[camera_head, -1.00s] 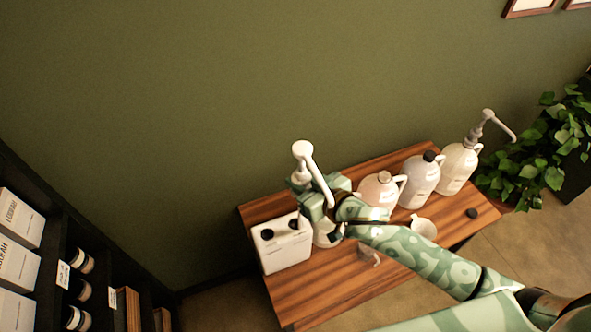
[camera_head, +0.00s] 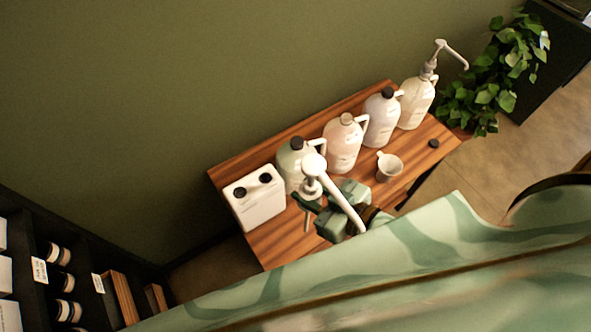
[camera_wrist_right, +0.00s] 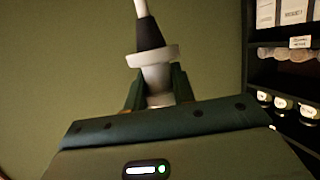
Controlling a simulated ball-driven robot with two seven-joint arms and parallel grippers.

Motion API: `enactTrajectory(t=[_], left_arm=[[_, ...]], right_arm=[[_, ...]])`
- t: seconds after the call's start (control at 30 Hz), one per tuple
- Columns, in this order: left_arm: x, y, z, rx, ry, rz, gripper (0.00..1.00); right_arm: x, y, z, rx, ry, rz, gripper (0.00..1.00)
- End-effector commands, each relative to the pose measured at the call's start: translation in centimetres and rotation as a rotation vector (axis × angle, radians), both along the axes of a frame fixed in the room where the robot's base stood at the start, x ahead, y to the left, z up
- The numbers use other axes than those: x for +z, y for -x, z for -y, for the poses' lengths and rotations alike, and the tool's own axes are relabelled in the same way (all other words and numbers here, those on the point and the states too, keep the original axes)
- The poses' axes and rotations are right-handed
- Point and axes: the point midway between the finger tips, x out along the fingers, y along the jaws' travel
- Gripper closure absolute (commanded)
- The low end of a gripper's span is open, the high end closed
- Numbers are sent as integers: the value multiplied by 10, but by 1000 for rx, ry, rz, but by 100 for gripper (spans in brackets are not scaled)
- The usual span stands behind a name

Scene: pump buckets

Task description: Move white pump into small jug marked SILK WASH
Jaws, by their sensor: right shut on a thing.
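The white pump (camera_head: 312,186) is held upright above the wooden table, in front of the greenish jug (camera_head: 296,154). Its long spout points toward the lower right. My right gripper (camera_wrist_right: 157,92) is shut on the pump's neck below the white collar. A thin tube shows below it, clear of the box. Jugs stand in a row: greenish, pinkish (camera_head: 343,148), lavender (camera_head: 382,122) and cream (camera_head: 417,103). No label is legible, so I cannot tell which is SILK WASH. My left gripper is out of view.
A white box (camera_head: 255,203) with two dark holes stands at the table's left end. A small whitish cup (camera_head: 389,167) and a loose black cap (camera_head: 433,143) are on the table (camera_head: 284,244). A plant (camera_head: 489,90) is at the right, shelves (camera_wrist_right: 288,84) at the side.

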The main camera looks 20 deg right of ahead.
Motion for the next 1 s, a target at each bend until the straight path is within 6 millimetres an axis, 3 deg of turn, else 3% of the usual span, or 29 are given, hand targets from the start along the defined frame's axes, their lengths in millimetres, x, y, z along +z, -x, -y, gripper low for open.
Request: enactTrajectory(t=[0.1,0.23,0.53,0.63,0.77,1.0], left_arm=[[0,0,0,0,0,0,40],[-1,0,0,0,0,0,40],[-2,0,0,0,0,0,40],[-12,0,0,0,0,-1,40],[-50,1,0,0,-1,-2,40],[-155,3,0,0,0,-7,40]], right_arm=[[0,20,3,-1,-4,-3,97],[1,31,6,0,-1,0,97],[1,32,6,-1,0,1,97],[-7,24,8,-16,-1,4,97],[-33,-2,15,-77,-3,10,97],[-95,-74,37,-262,-8,8,97]])
